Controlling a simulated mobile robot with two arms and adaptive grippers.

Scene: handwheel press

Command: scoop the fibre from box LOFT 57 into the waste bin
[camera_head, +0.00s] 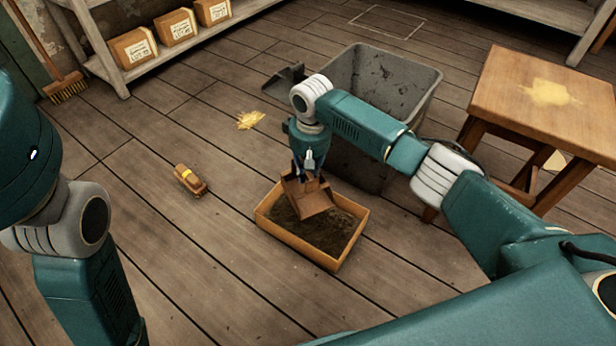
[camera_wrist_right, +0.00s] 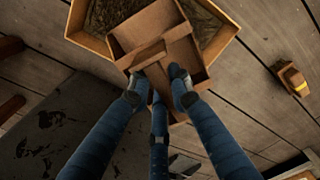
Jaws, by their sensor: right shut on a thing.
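An open orange-brown box (camera_head: 336,261) stands on the floor with dark brown fibre (camera_head: 318,231) in it; no label on it can be read. It also shows in the right wrist view (camera_wrist_right: 92,43). My right gripper (camera_head: 309,172) is shut on a brown scoop (camera_head: 310,200), tilted over the back part of the box. In the right wrist view the scoop (camera_wrist_right: 143,33) looks empty, with its grip between the fingers (camera_wrist_right: 160,88). Whether the scoop touches the fibre is unclear. The grey waste bin (camera_head: 412,87) stands open behind the box, partly hidden by my right arm. My left gripper is out of view.
A wooden stool (camera_head: 520,112) with a yellow patch stands right of the bin. A small brown block with a yellow band (camera_head: 189,180) and yellow scraps (camera_head: 250,120) lie on the left floor. Labelled boxes (camera_head: 133,47) sit on a shelf. A dark dustpan-like thing (camera_head: 284,80) is beside the bin.

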